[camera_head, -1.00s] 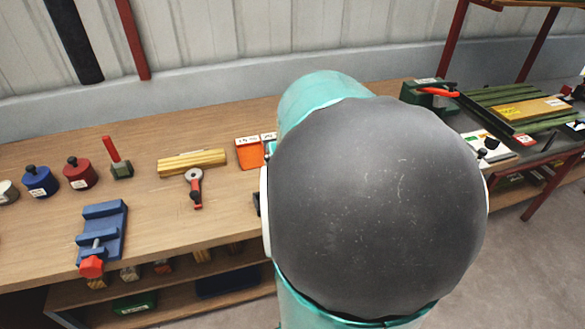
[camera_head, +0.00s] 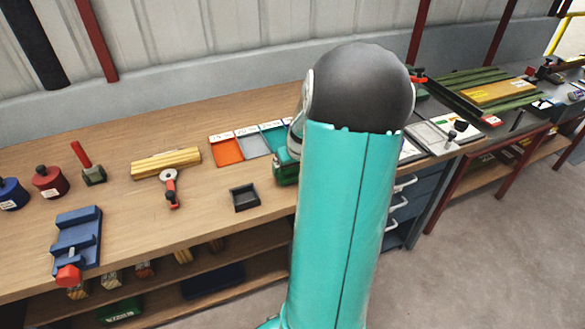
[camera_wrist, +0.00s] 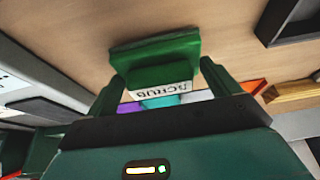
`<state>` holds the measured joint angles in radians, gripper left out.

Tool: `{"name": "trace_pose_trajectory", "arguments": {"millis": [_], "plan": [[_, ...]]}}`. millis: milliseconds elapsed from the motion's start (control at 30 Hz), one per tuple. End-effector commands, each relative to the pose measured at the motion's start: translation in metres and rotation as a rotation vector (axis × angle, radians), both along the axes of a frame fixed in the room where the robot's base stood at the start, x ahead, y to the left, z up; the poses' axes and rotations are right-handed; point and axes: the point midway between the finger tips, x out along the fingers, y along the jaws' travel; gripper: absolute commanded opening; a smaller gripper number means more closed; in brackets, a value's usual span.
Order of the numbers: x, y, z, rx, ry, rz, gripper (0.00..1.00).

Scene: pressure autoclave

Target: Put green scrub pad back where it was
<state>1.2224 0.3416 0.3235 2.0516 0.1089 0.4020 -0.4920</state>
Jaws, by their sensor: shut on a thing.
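The green scrub pad (camera_wrist: 155,55) fills the middle of the wrist view, with a white label that looks upside down. My gripper (camera_wrist: 162,85) is shut on it, with a green finger on either side. The pad is above the wooden bench top; its exact height is hard to tell. In the head view my arm covers the fingers and the pad. A small empty dark tray (camera_head: 244,198) lies on the bench left of my arm. A dark tray also shows at the upper right of the wrist view (camera_wrist: 284,24).
Behind the dark tray are labelled orange (camera_head: 227,151), grey (camera_head: 252,145) and teal (camera_head: 273,138) trays, partly behind my arm. A wooden block (camera_head: 166,163), a red-handled tool (camera_head: 170,190) and a blue vise (camera_head: 78,238) stand left. Bench space around the dark tray is clear.

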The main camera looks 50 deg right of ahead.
Motion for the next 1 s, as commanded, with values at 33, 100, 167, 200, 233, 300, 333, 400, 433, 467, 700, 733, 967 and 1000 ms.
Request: {"name": "trace_pose_trajectory", "arguments": {"millis": [33, 100, 167, 200, 233, 300, 333, 400, 433, 467, 700, 733, 967, 1000], "plan": [[0.0, 0.001, -0.007, 0.003, 0.001, 0.001, 0.67], [0.0, 0.001, -0.009, 0.0, 0.0, 0.001, 0.67], [0.0, 0.0, -0.008, -0.001, -0.001, 0.001, 0.67], [0.0, 0.0, -0.008, -0.001, -0.001, 0.001, 0.67], [0.0, 0.001, -0.008, -0.001, -0.001, 0.001, 0.67], [0.0, 0.001, -0.008, -0.001, -0.001, 0.001, 0.67], [0.0, 0.001, -0.009, 0.0, 0.0, 0.001, 0.67], [0.0, 0.001, -0.011, 0.0, 0.0, 0.001, 0.67], [0.0, 0.001, -0.012, 0.0, 0.0, 0.001, 0.67], [0.0, 0.001, -0.011, -0.001, -0.001, 0.001, 0.94], [0.0, 0.001, -0.011, -0.001, -0.001, 0.001, 1.0], [0.0, 0.001, -0.01, -0.001, -0.001, 0.001, 1.0], [-0.007, 0.004, 0.011, -0.005, -0.001, 0.001, 1.0], [-0.009, 0.005, 0.018, -0.005, -0.002, 0.001, 1.0]]}}
